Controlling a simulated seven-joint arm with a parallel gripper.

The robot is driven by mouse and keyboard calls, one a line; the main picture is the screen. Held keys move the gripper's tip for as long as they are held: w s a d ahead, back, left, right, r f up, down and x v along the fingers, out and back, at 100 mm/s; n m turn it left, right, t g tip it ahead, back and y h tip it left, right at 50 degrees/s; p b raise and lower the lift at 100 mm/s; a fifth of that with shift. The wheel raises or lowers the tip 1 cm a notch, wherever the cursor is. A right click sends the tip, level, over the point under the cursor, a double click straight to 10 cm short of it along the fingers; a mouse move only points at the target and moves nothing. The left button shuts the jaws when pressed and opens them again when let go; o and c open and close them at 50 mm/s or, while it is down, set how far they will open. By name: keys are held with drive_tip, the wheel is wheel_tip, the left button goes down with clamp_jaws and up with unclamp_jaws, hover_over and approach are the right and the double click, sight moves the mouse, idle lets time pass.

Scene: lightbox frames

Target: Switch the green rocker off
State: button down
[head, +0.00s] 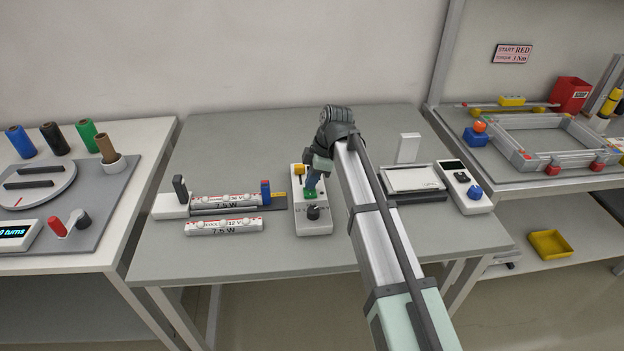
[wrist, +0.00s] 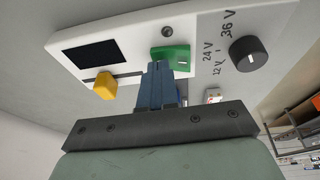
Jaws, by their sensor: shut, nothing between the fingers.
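The green rocker (wrist: 180,54) sits on a white control box (wrist: 120,38). It also shows in the head view (head: 308,195), partly behind my fingers. My gripper (wrist: 157,66) is shut and empty, with its blue fingertips at the left part of the rocker. In the head view my gripper (head: 311,186) points down at the box. I cannot tell whether the fingertips touch the rocker or stop just short of it. The tips hide part of the rocker, and its tilt is hard to read.
Beside the rocker are a yellow lever (wrist: 104,87) and a black dial (wrist: 248,52) marked 12 V, 24 V and 36 V. Right of my arm stands a flat light panel (head: 410,179). The front table area is clear.

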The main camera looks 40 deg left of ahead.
drive_tip(key=shift+s+d, duration=0.1)
drive_tip(key=shift+s+d, duration=0.5)
drive_tip(key=shift+r, duration=0.1)
drive_tip(key=shift+r, duration=0.55)
drive_tip(key=s+v, duration=0.1)
drive_tip(key=v, duration=1.1)
drive_tip(key=shift+r, duration=0.45)
drive_tip(key=shift+w+a, duration=0.1)
drive_tip(key=shift+w, duration=0.05)
drive_tip(key=shift+w+a+r, duration=0.25)
drive_tip(key=shift+a+r, duration=0.05)
drive_tip(key=shift+a, duration=0.2)
